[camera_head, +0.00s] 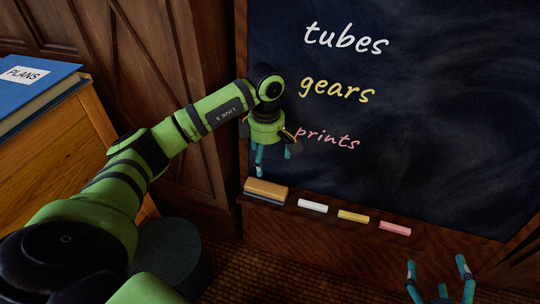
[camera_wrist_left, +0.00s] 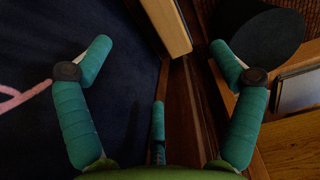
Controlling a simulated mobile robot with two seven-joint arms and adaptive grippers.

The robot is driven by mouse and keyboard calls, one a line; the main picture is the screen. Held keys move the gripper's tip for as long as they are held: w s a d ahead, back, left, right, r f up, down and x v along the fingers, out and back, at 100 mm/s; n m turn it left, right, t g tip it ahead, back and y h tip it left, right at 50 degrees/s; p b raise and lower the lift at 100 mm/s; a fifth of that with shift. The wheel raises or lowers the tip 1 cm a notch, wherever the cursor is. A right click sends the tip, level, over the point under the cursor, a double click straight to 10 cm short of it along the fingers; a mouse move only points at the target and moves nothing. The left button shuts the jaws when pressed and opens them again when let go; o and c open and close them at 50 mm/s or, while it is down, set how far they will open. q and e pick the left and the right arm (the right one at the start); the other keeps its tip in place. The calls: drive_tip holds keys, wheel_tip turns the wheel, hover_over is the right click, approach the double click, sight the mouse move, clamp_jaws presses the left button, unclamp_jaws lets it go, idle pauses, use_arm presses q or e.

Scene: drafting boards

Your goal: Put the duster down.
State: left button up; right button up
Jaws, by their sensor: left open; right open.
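The duster (camera_head: 266,190), a tan block with a grey underside, rests on the left end of the wooden ledge (camera_head: 277,211) below the chalkboard (camera_head: 430,130). My left gripper (camera_head: 274,161) is open and empty, just above the duster and in front of the board, with its fingers pointing down. In the left wrist view the duster (camera_wrist_left: 167,24) shows at the top, beyond the spread fingers and apart from them. My right gripper (camera_head: 437,266) is open and empty at the lower right, its fingers pointing up in the picture.
White chalk (camera_head: 312,205), yellow chalk (camera_head: 353,215) and pink chalk (camera_head: 395,228) lie along the ledge right of the duster. A wooden cabinet (camera_head: 75,150) with a blue book (camera_head: 35,90) labelled PLANS stands at the left. A dark round object (camera_head: 172,255) is on the floor.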

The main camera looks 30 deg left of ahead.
use_arm(q)
drive_tip(key=s+d+f+h, duration=0.25)
drive_tip(key=d+h, duration=0.25)
drive_tip(key=d, duration=0.9)
drive_tip(key=s+d+r+n+h, duration=0.1)
drive_tip(key=s+d+r+h, duration=0.2)
drive_tip(key=d, duration=0.4)
drive_tip(key=s+d+r+n+h, duration=0.1)
drive_tip(key=s+d+r+h, duration=0.1)
drive_tip(key=d+h, duration=0.45)
drive_tip(key=d+r+n+t+h, duration=0.3)
drive_tip(key=r+n+t+h, duration=0.3)
drive_tip(key=r+n+t, duration=0.7)
drive_tip(key=w+a+n+t+y, duration=0.1)
drive_tip(key=a+n+t+y, duration=0.25)
drive_tip(key=n+y, duration=0.45)
drive_tip(key=w+a+n+t+y, duration=0.1)
drive_tip(key=a+n+t+y, duration=0.25)
drive_tip(key=n, duration=0.95)
drive_tip(key=s+a+f+n+g+y, duration=0.2)
drive_tip(key=f+n+g, duration=0.1)
drive_tip(key=f+n, duration=0.3)
drive_tip(key=s+a+f+n+g+y, duration=0.2)
drive_tip(key=s+a+f+n+y, duration=0.1)
drive_tip(key=f+n, duration=0.3)
drive_tip(key=shift+s+f+g, duration=0.2)
drive_tip(key=shift+f+g, duration=0.2)
drive_tip(key=shift+f, duration=0.1)
